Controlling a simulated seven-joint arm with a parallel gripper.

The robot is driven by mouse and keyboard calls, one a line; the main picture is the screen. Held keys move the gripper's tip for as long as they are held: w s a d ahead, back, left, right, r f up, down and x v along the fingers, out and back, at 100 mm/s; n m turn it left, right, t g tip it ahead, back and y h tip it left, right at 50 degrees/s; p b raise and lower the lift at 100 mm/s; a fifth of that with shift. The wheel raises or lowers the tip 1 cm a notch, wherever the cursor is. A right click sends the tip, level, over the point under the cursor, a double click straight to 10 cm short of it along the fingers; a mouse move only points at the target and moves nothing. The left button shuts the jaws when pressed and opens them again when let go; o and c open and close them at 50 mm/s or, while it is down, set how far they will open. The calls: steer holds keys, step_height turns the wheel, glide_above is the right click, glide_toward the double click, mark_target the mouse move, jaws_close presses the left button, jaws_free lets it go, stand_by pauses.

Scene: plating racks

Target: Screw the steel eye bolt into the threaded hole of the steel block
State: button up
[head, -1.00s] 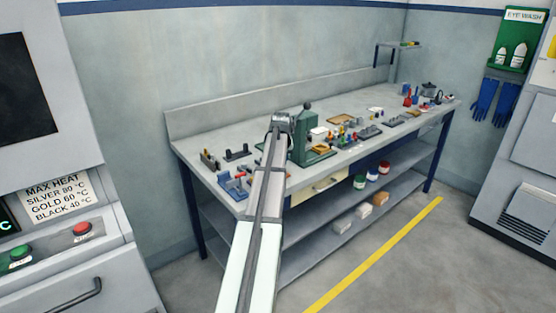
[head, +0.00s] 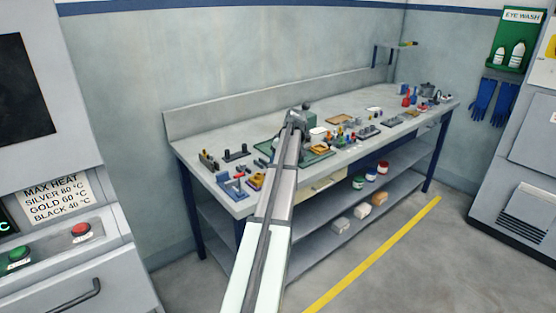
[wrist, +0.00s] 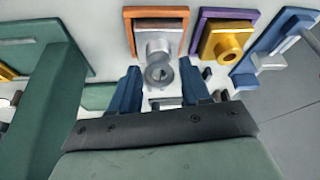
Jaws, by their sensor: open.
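In the wrist view my gripper (wrist: 162,82) is open, its two blue fingers pointing up the picture. A grey metal ring, which looks like the eye of the steel eye bolt (wrist: 158,74), shows between the fingertips with a gap on each side. Just beyond it is a steel block (wrist: 168,24) with a round boss, set in an orange-edged holder (wrist: 129,32). I cannot tell whether the bolt sits in the block's hole; its shank and the hole are hidden. In the head view my arm hides this area and the fingers cannot be made out.
To the right in the wrist view are a gold block (wrist: 224,44) in a purple holder (wrist: 200,20) and a blue fixture (wrist: 270,40). A large green body (wrist: 45,100) stands close on the left. The workbench (head: 195,155) holds many small parts.

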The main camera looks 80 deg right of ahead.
steer(key=shift+f, duration=0.1)
steer(key=shift+f, duration=1.2)
steer(key=shift+a+f, duration=0.25)
steer(key=shift+f, duration=0.35)
steer(key=shift+a+f, duration=0.2)
steer(key=shift+f, duration=0.4)
steer(key=shift+c, duration=0.4)
steer(key=shift+w+a, duration=0.1)
steer(key=c, duration=0.6)
steer(key=o, duration=0.8)
steer(key=shift+d+r, duration=0.15)
steer(key=shift+r, duration=0.35)
steer(key=shift+d+r, duration=0.15)
steer(key=shift+r, duration=0.35)
steer(key=shift+d+r, duration=0.2)
steer(key=shift+r, duration=1.75)
